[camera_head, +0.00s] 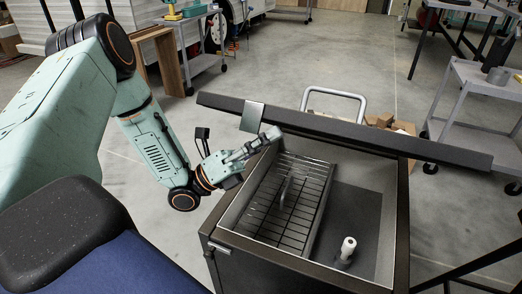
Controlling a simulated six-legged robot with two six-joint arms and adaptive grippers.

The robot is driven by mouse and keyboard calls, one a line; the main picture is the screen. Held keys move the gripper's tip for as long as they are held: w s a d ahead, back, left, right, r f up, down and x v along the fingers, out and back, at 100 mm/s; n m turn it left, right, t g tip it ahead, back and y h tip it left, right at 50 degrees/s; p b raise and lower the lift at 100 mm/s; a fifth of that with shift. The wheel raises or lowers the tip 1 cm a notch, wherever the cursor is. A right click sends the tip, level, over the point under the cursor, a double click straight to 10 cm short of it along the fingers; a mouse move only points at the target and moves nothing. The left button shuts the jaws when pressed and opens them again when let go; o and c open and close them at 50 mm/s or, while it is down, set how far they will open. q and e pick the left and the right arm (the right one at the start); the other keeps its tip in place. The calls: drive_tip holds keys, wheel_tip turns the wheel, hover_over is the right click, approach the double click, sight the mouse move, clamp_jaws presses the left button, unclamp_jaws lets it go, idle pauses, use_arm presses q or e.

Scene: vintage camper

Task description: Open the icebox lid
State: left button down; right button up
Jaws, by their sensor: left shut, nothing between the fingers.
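The icebox (408,215) is a dark box with its top open. Its lid (370,136) is raised and shows almost edge-on as a long dark bar across the back of the box. A metal latch plate (254,116) sits on the lid's left part. My left gripper (272,136) is shut and empty, over the back left of the opening, just below the latch plate. I cannot tell whether it touches the lid. My right gripper is not in view.
Inside the icebox are a wire rack (290,200) and a white cylinder (347,249). A metal handle (336,92) and cardboard boxes (385,121) show behind the lid. A grey cart (478,105) stands to the right.

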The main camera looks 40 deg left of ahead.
use_arm(q)
drive_tip(key=shift+w+r, duration=0.15)
drive_tip(key=shift+r, duration=0.05)
idle(0.3)
drive_tip(key=w+r+n+y+p, duration=0.1)
drive_tip(key=r+p, duration=0.1)
drive_tip(key=p, duration=0.1)
drive_tip(key=w+r+n+y+p, duration=0.1)
drive_tip(key=w+r+n+p, duration=0.1)
drive_tip(key=r, duration=0.1)
drive_tip(key=w+a+r+n+t+y+p, duration=0.1)
drive_tip(key=r+p, duration=0.2)
drive_tip(key=shift+w+n+y+p, duration=0.3)
drive_tip(key=shift+w+p, duration=0.05)
drive_tip(key=w+a+r+n+y+p, duration=0.1)
drive_tip(key=w+a+r+n+p, duration=0.1)
drive_tip(key=w+r, duration=0.4)
drive_tip(key=w+a+r+n+g+y+p, duration=0.1)
drive_tip(key=w+a+r+n+p, duration=0.1)
drive_tip(key=w+r, duration=0.5)
drive_tip(key=w+a+r+n+y+p, duration=0.1)
drive_tip(key=w+r+p, duration=0.3)
drive_tip(key=w, duration=1.2)
drive_tip(key=shift+w+a+r+n+g+y, duration=0.25)
drive_tip(key=shift+a+r+n+g+y, duration=0.25)
drive_tip(key=shift+r, duration=0.7)
drive_tip(key=shift+d+f, duration=0.1)
